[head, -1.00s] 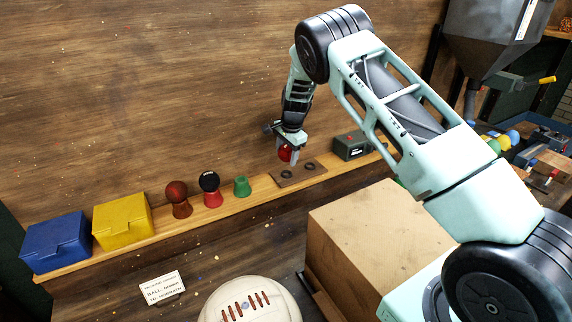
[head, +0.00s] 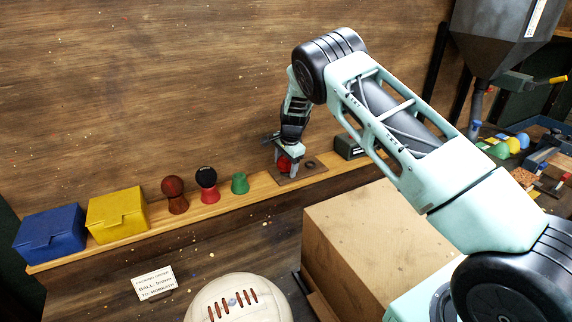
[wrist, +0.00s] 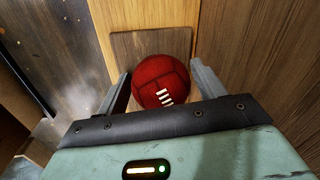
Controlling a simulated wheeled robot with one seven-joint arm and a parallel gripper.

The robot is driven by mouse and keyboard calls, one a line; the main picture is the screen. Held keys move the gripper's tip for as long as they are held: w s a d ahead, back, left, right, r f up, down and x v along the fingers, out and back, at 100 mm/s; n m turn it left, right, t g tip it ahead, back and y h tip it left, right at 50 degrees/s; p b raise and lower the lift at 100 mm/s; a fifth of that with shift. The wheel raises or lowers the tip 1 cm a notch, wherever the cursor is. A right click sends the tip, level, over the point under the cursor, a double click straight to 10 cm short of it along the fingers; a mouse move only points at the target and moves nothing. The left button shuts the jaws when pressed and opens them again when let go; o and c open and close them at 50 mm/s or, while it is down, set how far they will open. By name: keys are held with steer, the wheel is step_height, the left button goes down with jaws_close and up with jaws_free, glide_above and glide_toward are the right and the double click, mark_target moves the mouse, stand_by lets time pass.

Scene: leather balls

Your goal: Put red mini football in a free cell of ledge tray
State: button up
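The red mini football (head: 284,164) is between the fingers of my gripper (head: 286,167), low over the left cell of the ledge tray. The ledge tray (head: 319,173) is a small brown plate on the wooden ledge. Its right ring-shaped cell is empty. The left cell is hidden by the ball and gripper, and I cannot tell whether the ball touches it. The tray's bare board also shows in the wrist view (wrist: 135,45).
On the ledge, left of the tray, stand a green cup (head: 240,184), a black-topped ball on a red stand (head: 207,184), a brown ball on a stand (head: 174,193), a yellow box (head: 117,213) and a blue box (head: 50,232). A dark green box (head: 348,147) stands right.

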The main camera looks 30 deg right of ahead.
steer(key=shift+o, duration=0.6)
steer(key=shift+r, duration=0.1)
steer(key=shift+r+p, duration=0.3)
step_height(320, 180, up, 11)
steer(key=s+p, duration=0.2)
steer(key=p, duration=0.4)
steer(key=shift+s+r, duration=0.15)
steer(key=shift+s, duration=0.05)
steer(key=s+a+r+n+g+y, duration=0.1)
steer(key=s+a+r+n, duration=0.45)
steer(key=s+a, duration=0.45)
steer(key=s+a+r+n+g+y, duration=0.1)
steer(key=s+a+r+n, duration=0.4)
steer(key=s+a+r, duration=0.5)
steer(key=s+a+n+h, duration=0.1)
steer(key=s+a+n, duration=0.3)
steer(key=s+n, duration=0.9)
steer(key=s, duration=1.4)
steer(key=shift+f+h, duration=0.15)
steer(key=shift+h, duration=0.25)
